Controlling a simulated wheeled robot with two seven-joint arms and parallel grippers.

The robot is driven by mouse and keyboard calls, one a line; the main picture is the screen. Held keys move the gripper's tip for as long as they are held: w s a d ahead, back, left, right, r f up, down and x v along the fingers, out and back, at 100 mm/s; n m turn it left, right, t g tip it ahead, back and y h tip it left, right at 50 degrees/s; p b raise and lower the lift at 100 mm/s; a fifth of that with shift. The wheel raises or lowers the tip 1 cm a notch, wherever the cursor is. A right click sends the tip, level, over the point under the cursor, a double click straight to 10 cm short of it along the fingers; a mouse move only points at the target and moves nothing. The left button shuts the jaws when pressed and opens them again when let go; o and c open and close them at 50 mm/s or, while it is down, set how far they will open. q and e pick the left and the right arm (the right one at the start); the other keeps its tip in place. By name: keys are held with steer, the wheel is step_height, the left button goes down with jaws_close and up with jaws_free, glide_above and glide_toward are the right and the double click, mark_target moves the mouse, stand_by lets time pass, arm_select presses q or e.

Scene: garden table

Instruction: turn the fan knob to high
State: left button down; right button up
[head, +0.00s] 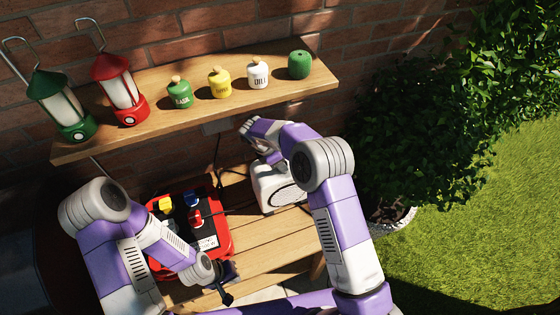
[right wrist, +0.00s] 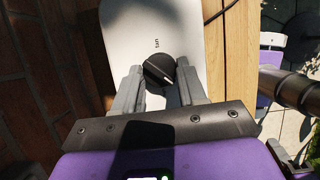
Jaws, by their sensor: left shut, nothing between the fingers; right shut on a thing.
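The white fan (head: 268,190) stands on the wooden bench, its round grille facing the front right. In the right wrist view its white casing (right wrist: 135,35) fills the upper middle, with the word "fan" printed above a round black knob (right wrist: 158,73). A pale line crosses the knob at a slant. My right gripper (right wrist: 160,68) is shut on the fan knob, one finger on each side. In the head view my right arm hides the knob. No high mark can be made out. My left gripper (head: 228,297) is shut and empty, low in front of the bench.
The shelf (head: 150,133) above holds a green lantern (head: 60,105), a red lantern (head: 120,90) and several small jars (head: 220,83). A potted bush (head: 410,150) is at right.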

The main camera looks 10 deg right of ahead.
steer(key=m, duration=0.1)
steer(key=m+g, duration=0.1)
steer(key=m, duration=0.2)
steer(key=shift+w+m+g, duration=0.25)
steer(key=shift+m+g, duration=0.05)
steer(key=shift+g, duration=0.1)
steer(key=shift+w+d+m+g+y+p, duration=0.15)
steer(key=shift+m+g, duration=0.3)
steer(key=shift+m, duration=0.85)
steer(key=shift+a+m+g+y+p, duration=0.1)
steer(key=shift+m+g+y+p, duration=0.25)
steer(key=shift+m, duration=0.95)
steer(key=o, duration=1)
steer(key=shift+d, duration=0.1)
steer(key=shift+o, duration=0.2)
